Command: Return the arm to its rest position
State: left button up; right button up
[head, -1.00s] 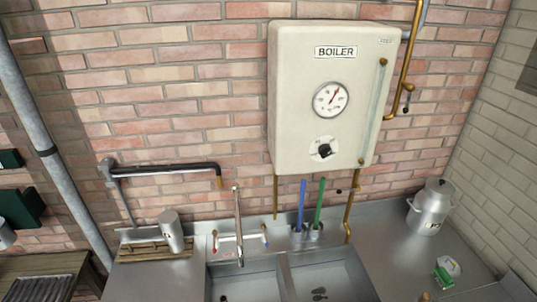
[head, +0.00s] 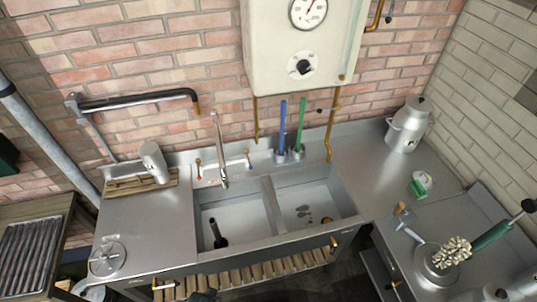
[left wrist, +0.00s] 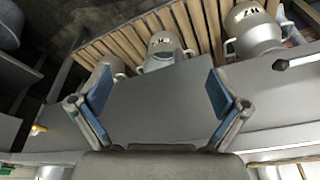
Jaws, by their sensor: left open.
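My left gripper (left wrist: 160,95) shows in the left wrist view with its two blue-padded fingers spread wide apart. Nothing is held between the pads. Behind the fingers, several metal churns stand on a slatted wooden shelf (left wrist: 130,42). One churn (left wrist: 165,48) is behind the gap between the fingers, and a larger one (left wrist: 256,30) is to the right; both carry dark markings. I cannot make out either gripper clearly in the head view. My right gripper is in neither view.
A double steel sink (head: 270,186) stands below the boiler (head: 303,45). A tilted metal can (head: 154,162) is on a wooden rack at left. The left counter is mostly clear.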

pick_arm(q)
jog(key=s+f+g+b, duration=0.15)
jog(key=s+f, duration=0.25)
jog(key=f, duration=0.9)
jog(key=s+f+b, duration=0.3)
jog(key=s+f, duration=0.1)
jog(key=f, duration=1)
jog(key=s+a+f+b, duration=0.3)
jog(key=s+f, duration=0.9)
jog(key=s, duration=0.1)
jog(key=shift+s+a+f, duration=0.15)
jog(key=shift+s+a, duration=0.1)
jog(key=shift+s, duration=0.05)
